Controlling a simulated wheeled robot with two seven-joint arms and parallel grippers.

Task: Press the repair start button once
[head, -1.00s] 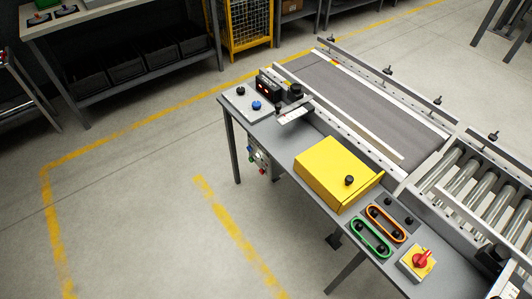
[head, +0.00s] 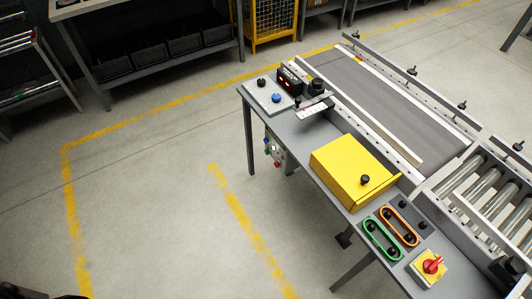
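No label for the repair start button can be read. A blue button (head: 276,98) and a black button (head: 261,82) sit on a light grey plate (head: 267,102) at the far left end of the grey table. A small box with coloured buttons (head: 275,153) hangs under the table's left side; its buttons are too small to tell apart well. A red rotary switch (head: 432,263) on a yellow base stands at the table's near right end. Neither of my grippers shows in the head view.
A yellow box (head: 350,165) with a black knob, and green (head: 383,239) and orange (head: 398,226) loops around black pegs, are on the table (head: 322,142). A conveyor belt (head: 380,100) runs behind it. The floor (head: 150,210) to the left is clear, with yellow lines.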

